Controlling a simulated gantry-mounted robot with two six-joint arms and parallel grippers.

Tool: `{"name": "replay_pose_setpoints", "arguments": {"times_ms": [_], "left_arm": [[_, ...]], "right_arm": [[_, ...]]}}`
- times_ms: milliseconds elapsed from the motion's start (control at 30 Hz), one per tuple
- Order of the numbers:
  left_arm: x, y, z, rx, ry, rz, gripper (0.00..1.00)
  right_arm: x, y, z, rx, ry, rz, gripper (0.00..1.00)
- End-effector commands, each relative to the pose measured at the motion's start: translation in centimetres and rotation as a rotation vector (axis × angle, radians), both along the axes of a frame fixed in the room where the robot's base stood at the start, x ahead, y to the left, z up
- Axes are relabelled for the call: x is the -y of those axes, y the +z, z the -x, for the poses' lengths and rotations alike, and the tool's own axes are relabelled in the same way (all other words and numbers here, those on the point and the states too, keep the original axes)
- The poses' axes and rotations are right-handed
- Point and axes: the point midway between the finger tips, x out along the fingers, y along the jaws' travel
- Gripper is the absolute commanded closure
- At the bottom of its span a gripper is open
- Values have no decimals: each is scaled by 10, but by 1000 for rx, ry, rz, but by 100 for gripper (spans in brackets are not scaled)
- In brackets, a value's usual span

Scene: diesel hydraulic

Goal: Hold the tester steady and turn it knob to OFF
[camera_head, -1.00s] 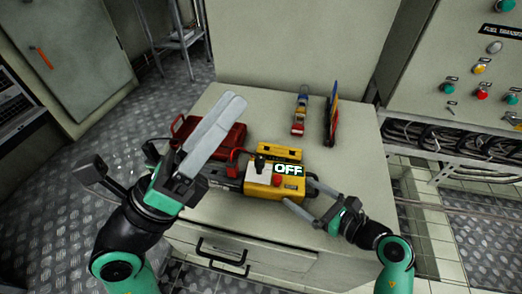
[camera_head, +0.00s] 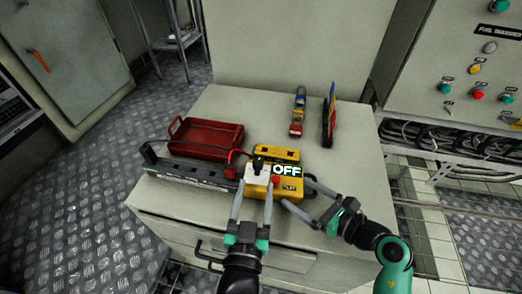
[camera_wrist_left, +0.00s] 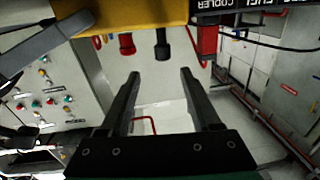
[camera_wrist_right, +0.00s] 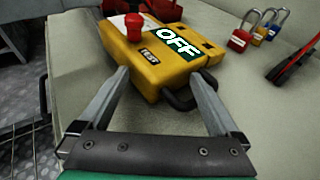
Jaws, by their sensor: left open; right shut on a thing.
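The yellow tester (camera_head: 292,186) lies on the cabinet top, with a green OFF label, a red button (camera_wrist_right: 134,24) and a white panel. A black knob (camera_head: 258,163) stands up from the white panel. My left gripper (camera_head: 254,188) is open at the tester's front-left, fingers pointing toward the knob. In the left wrist view the knob (camera_wrist_left: 161,46) is between and just beyond the open fingertips, apart from them. My right gripper (camera_head: 297,192) is shut on the tester at its right end; the right wrist view shows a finger on either side of its body (camera_wrist_right: 160,75).
A red open tray (camera_head: 190,151) sits behind a long dark labelled bar (camera_head: 190,171) left of the tester. Several padlocks (camera_head: 298,112) and an upright red-and-blue item (camera_head: 329,118) stand at the back right. A control panel (camera_head: 460,70) is at the right. The cabinet top's front right is clear.

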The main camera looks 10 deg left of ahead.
Motion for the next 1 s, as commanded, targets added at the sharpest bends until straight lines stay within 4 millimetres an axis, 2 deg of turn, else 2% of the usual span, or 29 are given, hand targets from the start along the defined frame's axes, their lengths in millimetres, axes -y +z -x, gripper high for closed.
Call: {"name": "replay_pose_setpoints", "arguments": {"times_ms": [33, 167, 500, 600, 800, 1000], "left_arm": [[-1, -1, -1, 1, 2, 0, 36], [-2, -1, -13, 1, 4, 0, 36], [-10, 1, -87, 3, 5, -1, 36], [-12, 0, -103, 3, 6, -1, 36], [-13, 0, -119, 3, 4, -1, 36], [-13, 0, -120, 4, 4, -1, 36]], "right_arm": [[-2, -18, 6, -40, 7, 12, 33], [-2, -18, 6, -40, 7, 12, 33], [-2, -18, 6, -40, 7, 12, 33], [-2, -18, 6, -40, 7, 12, 33], [-2, -18, 6, -40, 7, 12, 33], [-2, -18, 6, -40, 7, 12, 33]]}}
